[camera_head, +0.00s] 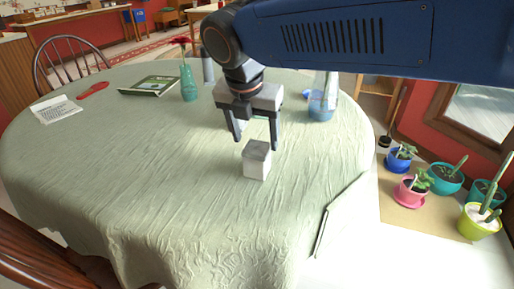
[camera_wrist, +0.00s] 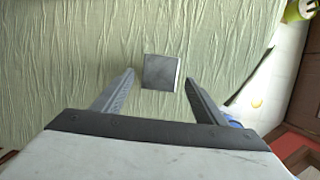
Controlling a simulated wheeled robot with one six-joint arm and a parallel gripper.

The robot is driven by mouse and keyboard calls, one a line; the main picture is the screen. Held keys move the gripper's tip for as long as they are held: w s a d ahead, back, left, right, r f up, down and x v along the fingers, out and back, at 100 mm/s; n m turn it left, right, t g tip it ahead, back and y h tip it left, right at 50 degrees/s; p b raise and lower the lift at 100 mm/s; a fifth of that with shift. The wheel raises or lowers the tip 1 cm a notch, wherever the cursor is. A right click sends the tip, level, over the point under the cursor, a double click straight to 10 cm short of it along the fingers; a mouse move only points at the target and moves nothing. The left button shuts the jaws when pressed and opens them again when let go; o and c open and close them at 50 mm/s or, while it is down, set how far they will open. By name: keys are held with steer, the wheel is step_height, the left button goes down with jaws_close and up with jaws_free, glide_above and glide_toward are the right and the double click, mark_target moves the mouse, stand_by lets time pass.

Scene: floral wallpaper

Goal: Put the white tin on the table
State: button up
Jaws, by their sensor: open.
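The white tin (camera_head: 256,160) is a small boxy block with a greyish top, upright on the green cloth of the table (camera_head: 130,150). In the wrist view the tin (camera_wrist: 160,72) shows its dark grey top, just beyond the fingertips and between their lines. My gripper (camera_head: 256,145) is open and empty, with its two fingers apart, behind and slightly above the tin in the head view. The fingers also show in the wrist view (camera_wrist: 160,80), one to each side, and neither appears to touch the tin.
A teal vase (camera_head: 188,84) with a red flower, a framed picture (camera_head: 150,86), a paper sheet (camera_head: 55,109) and a red item (camera_head: 93,90) stand or lie farther back. A blue-based clear container (camera_head: 321,108) is at right. Potted plants (camera_head: 413,186) are beyond the right edge. The table's front left is clear.

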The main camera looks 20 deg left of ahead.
steer(key=shift+v, duration=1.55)
steer(key=shift+d, duration=0.1)
steer(key=w+d+f+m, duration=0.1)
steer(key=d+f+m, duration=0.1)
steer(key=d+m, duration=0.85)
steer(key=w+d+f+m, duration=0.15)
steer(key=d+m, duration=0.45)
steer(key=d, duration=1)
steer(key=s+d+f+m, duration=0.5)
steer(key=s+d+m, duration=0.1)
steer(key=d+m, duration=0.2)
steer(key=s+d+f+m+t, duration=0.1)
steer(key=s+d+f+m, duration=0.5)
steer(key=d+m, duration=0.3)
steer(key=shift+s+d+f+m, duration=0.25)
steer(key=shift+s+f+m, duration=0.05)
steer(key=shift+m, duration=0.55)
steer(key=shift+c, duration=0.2)
